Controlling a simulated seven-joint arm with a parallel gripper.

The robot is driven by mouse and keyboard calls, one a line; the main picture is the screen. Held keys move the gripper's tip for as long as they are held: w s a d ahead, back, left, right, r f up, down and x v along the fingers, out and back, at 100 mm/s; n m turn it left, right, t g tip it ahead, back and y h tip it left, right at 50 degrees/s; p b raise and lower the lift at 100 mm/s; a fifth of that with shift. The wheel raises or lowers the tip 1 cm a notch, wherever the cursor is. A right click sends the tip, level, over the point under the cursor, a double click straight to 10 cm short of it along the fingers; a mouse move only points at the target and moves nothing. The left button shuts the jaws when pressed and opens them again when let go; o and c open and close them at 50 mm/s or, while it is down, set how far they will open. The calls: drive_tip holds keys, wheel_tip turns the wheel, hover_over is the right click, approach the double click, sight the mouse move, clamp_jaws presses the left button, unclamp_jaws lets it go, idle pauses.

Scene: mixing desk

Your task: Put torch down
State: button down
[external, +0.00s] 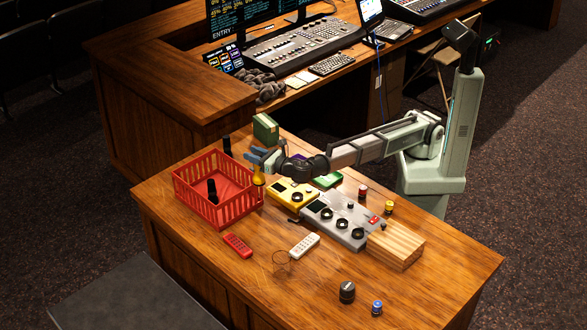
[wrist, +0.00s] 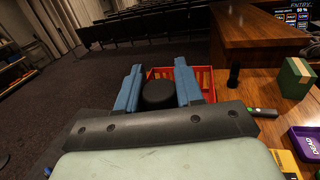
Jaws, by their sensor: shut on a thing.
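My gripper (external: 262,158) has blue fingers and is shut on the torch. The torch's yellow lower part (external: 259,178) shows under the fingers, at the right wall of the red basket (external: 228,212). I cannot tell whether its bottom touches the desk. In the wrist view, a black round end (wrist: 158,96) sits between the two blue fingers (wrist: 159,90). The rest of the held torch is hidden there. The red basket shows beyond the fingers in the wrist view (wrist: 206,80). A black object (external: 212,192) stands inside the basket.
A black upright object (external: 227,146) and a green box (external: 265,129) stand behind. Yellow (external: 293,194) and grey (external: 336,220) control boxes lie right of my gripper. A red remote (external: 238,245), white remote (external: 304,245) and clear glass (external: 283,262) are in front.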

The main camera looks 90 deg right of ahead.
wheel_tip(320, 180, down, 20)
idle(0.7)
drive_tip(key=shift+f, duration=0.1)
drive_tip(key=c, duration=0.7)
unclamp_jaws()
drive_tip(key=shift+s+f, duration=0.1)
drive_tip(key=shift+v, duration=3.7)
